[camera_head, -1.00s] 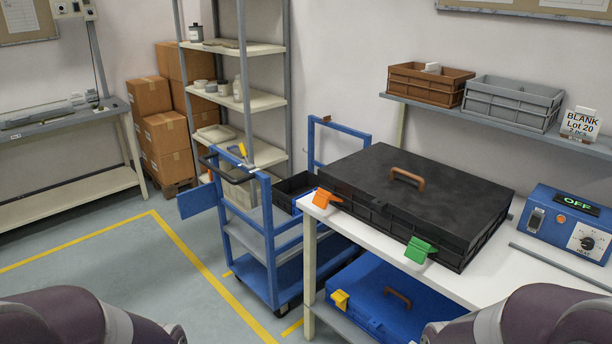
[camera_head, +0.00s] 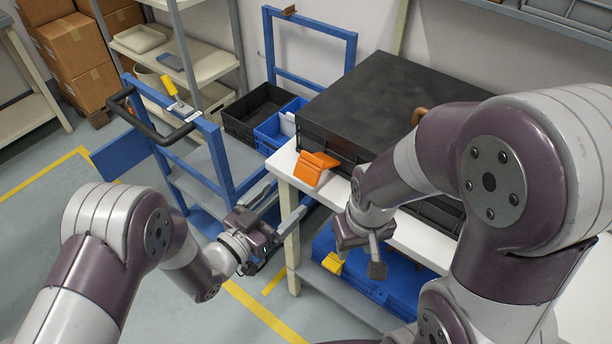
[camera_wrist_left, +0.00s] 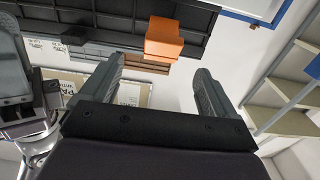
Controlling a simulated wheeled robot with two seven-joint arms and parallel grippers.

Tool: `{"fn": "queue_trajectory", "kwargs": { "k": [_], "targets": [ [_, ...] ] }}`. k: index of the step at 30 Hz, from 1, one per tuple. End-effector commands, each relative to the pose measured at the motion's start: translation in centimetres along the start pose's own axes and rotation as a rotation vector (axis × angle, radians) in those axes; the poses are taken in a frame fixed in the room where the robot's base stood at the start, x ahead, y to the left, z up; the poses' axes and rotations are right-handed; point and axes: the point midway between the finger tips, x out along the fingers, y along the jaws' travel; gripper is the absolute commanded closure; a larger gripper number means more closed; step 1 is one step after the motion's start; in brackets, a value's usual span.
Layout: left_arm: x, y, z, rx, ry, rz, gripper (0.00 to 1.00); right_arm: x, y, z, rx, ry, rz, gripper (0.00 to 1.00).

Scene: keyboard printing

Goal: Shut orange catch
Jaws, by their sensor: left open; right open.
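The black case (camera_head: 350,97) lies closed on the white table. Its orange catch (camera_head: 315,166) sticks out at the corner near the table's left end. My left gripper (camera_head: 284,204) is open and empty, in front of and below the orange catch, apart from it. In the left wrist view, the orange catch (camera_wrist_left: 164,42) is beyond the open fingertips, roughly between them in the picture. My right gripper (camera_head: 361,250) is open and empty near the table's front edge, right of the left gripper. The green catch is hidden behind my right arm.
A blue trolley (camera_head: 222,160) with a black handle stands left of the table. A blue case (camera_head: 385,285) with a yellow catch (camera_head: 333,263) lies on the lower shelf. A black bin (camera_head: 257,110) and a blue bin (camera_head: 277,133) are beside the table.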

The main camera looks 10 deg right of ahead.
Motion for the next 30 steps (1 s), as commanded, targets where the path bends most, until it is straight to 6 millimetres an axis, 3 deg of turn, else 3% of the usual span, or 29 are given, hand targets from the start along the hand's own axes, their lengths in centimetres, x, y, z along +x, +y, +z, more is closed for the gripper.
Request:
{"fn": "queue_trajectory", "kwargs": {
  "k": [3, 9, 15, 22, 23, 29, 30],
  "targets": [
    [3.2, 0.0, -0.1, 0.001, 0.000, 0.002, 0.11, -0.2, 0.0, -0.1, 0.000, 0.000, 0.000, 0.57],
    [7.7, 0.0, -0.1, 0.000, -0.001, -0.001, 0.11, -0.4, 0.0, -0.1, 0.000, 0.000, 0.000, 0.57],
    [9.6, -0.1, -0.1, 0.000, -0.001, -0.004, 0.11, -0.5, 0.0, -0.1, 0.000, 0.000, 0.000, 0.57],
    [9.7, -0.1, 0.0, -0.001, -0.002, -0.005, 0.11, -0.4, 0.0, -0.1, 0.000, 0.000, 0.000, 0.57],
    [9.7, -0.2, 0.0, -0.001, -0.002, -0.005, 0.17, -0.4, 0.0, -0.1, 0.000, 0.000, 0.000, 0.57],
    [9.7, -0.2, 0.0, -0.001, -0.002, -0.004, 0.82, -0.4, 0.0, -0.1, 0.000, 0.000, 0.000, 0.57],
    [9.7, -0.2, 0.0, -0.001, -0.002, -0.004, 0.87, -0.4, 0.0, -0.1, 0.000, 0.000, 0.000, 0.57]
  ]
}}
